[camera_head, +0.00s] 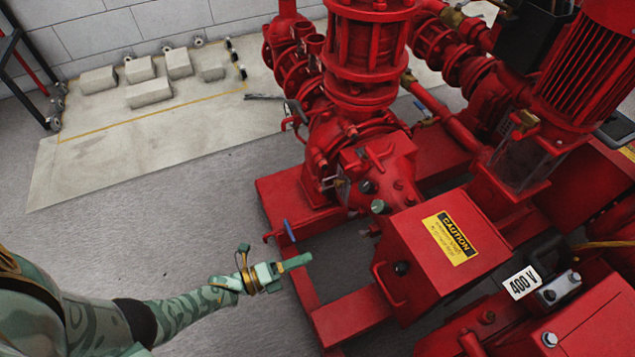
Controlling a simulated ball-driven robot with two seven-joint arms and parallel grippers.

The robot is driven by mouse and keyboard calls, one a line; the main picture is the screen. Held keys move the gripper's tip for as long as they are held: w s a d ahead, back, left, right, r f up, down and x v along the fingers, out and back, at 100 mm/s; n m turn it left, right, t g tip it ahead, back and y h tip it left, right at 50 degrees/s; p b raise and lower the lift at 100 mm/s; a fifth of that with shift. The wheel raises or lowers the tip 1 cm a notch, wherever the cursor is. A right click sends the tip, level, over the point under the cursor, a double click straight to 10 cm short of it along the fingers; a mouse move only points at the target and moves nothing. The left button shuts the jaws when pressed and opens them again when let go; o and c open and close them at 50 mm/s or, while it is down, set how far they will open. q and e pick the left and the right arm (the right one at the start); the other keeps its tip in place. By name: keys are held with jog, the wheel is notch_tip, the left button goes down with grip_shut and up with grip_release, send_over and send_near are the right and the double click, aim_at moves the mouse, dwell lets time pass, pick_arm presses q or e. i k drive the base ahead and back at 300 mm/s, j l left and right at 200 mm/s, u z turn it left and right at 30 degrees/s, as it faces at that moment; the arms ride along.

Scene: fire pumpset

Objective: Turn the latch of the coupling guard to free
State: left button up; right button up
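The coupling guard (415,285) is a red box with a yellow and black caution label (451,238) on its sloping top, right of centre. A small dark round knob (401,268) sits on its left side, beside a red bar handle (383,287). Which of these is the latch is too small to tell. My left gripper (292,264), green with a brass-coloured wrist, reaches in from the lower left. It is left of the guard and apart from it in the picture; its finger gap cannot be made out. My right gripper is not in view.
The red pump casing (375,165) and its pipes rise behind the guard. A blue-handled valve (289,231) sticks out near my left gripper. A red motor (590,70) stands at the right. A 400 V sign (522,283) is lower right. Grey floor (160,235) is clear at left.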

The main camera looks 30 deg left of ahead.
aim_at(400, 269)
jog(key=k+j, duration=0.85)
